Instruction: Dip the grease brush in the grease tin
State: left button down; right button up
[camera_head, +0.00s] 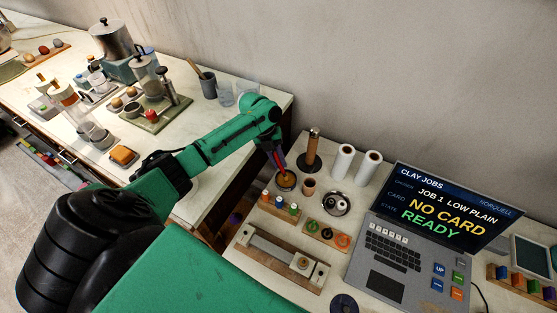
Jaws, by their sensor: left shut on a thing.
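The grease tin (287,184) is a small round tin with amber contents, standing on the right-hand bench towards its back left. My left gripper (277,161) comes in from the left and points down just above the tin. It is shut on the grease brush, which is thin, small and mostly hidden by the fingers. The brush's lower end is at or just over the tin's opening; I cannot tell whether it touches the grease. My right gripper is not in view.
A brown cup (309,186), an upright wooden-handled tool (313,149) and a round metal dish (336,204) stand close to the right of the tin. A rack with small bottles (280,206) lies in front. A laptop (400,245) is further right.

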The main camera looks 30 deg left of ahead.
pick_arm(q)
notch_tip(320, 180, up, 7)
jog(key=p, duration=0.5)
jog(key=shift+f, duration=0.15)
jog(key=shift+f, duration=0.1)
